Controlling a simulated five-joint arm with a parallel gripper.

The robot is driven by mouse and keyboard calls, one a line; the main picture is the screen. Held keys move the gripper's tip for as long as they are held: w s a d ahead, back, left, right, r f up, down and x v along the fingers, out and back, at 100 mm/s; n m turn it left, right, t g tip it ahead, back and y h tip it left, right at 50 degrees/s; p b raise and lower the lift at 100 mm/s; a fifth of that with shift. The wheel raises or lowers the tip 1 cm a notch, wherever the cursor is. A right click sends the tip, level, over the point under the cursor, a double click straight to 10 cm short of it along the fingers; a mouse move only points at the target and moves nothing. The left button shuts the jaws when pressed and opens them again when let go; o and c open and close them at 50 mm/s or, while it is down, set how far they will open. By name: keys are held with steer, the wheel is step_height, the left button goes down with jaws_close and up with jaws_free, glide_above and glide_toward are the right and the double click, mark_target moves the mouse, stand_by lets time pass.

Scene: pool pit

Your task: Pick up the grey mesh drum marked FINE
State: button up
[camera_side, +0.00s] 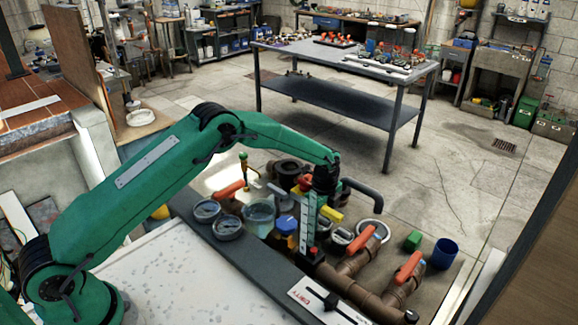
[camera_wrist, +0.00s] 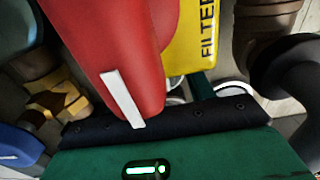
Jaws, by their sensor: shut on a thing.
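In the wrist view a red part with a white stripe (camera_wrist: 123,62) extends out from my dark wrist edge. Two round grey, mesh-like drums, one at the left (camera_side: 207,211) and one nearer (camera_side: 228,228), sit left of my gripper in the side view. I cannot read FINE on either, so I cannot tell which drum is the marked one.
A yellow block marked FILTER (camera_wrist: 191,38) is close beside the red part. Brown pipes with orange handles (camera_side: 408,267) lie to the right. A blue cup (camera_side: 444,253) and green block (camera_side: 412,240) stand beyond. A dark ledge (camera_side: 238,250) borders the pit in front.

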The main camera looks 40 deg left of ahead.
step_height(320, 180, up, 18)
stand_by(0.7)
stand_by(0.5)
